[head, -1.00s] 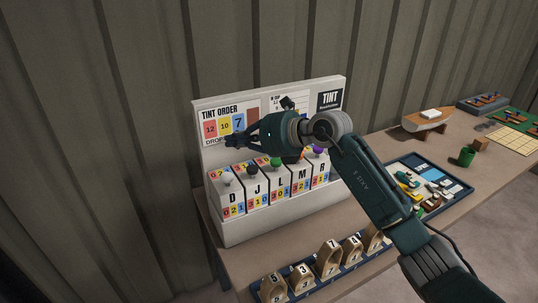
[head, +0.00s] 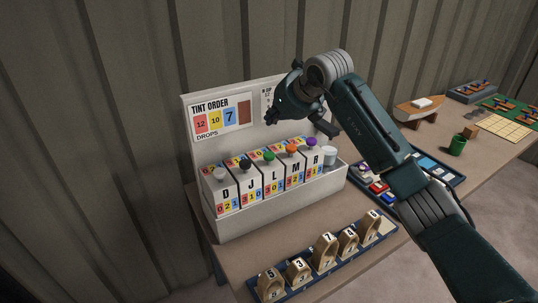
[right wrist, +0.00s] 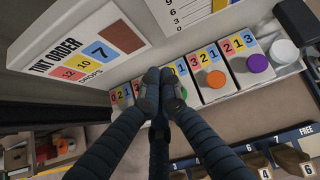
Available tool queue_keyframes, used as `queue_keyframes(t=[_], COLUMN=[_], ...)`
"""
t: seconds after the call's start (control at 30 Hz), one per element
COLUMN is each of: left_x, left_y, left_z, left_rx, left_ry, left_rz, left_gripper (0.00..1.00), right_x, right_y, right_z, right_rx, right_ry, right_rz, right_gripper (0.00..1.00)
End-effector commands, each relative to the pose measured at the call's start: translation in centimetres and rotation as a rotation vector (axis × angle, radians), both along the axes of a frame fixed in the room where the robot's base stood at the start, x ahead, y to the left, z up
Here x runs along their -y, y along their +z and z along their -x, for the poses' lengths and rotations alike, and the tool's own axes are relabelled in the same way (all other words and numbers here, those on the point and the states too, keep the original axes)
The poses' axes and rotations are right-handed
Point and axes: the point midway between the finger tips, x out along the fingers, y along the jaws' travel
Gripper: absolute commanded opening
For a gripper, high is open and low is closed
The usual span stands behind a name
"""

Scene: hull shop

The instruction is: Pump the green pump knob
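The green pump knob (head: 269,156) is a round button on top of the dispenser marked L (head: 275,179), in the middle of a row in a white rack. My right gripper (head: 271,118) is above the row in the head view, with a visible gap over the green knob. In the right wrist view its two fingertips (right wrist: 159,82) are together with nothing seen between them. The green knob (right wrist: 183,93) shows there only in part, behind the right-hand fingertip. My left gripper is in neither view.
White (head: 220,174), black (head: 245,164), orange (head: 291,149) and purple (head: 311,141) knobs top the neighbouring dispensers. A white cup (head: 330,155) stands at the rack's right end. A sign board (head: 205,101) rises behind. A tray of numbered wooden pieces (head: 372,242) lies in front.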

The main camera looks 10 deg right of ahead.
Motion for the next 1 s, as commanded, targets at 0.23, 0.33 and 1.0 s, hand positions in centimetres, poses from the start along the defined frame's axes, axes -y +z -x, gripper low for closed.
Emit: queue_keyframes(t=[0.23, 0.33, 1.0], left_x=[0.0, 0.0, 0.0], left_y=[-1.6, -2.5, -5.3], left_z=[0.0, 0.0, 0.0], left_rx=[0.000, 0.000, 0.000], left_ry=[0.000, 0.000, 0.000], left_rz=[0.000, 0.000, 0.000], left_gripper=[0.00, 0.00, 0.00], right_x=[-0.1, -0.1, -0.1], right_y=[-2.6, -4.0, -8.5], right_z=[0.0, 0.1, 0.0], right_rx=[-0.001, -0.002, 0.001], right_ry=[0.001, 0.001, 0.001], right_rz=[-0.001, -0.003, -0.001], right_gripper=[0.00, 0.00, 0.00])
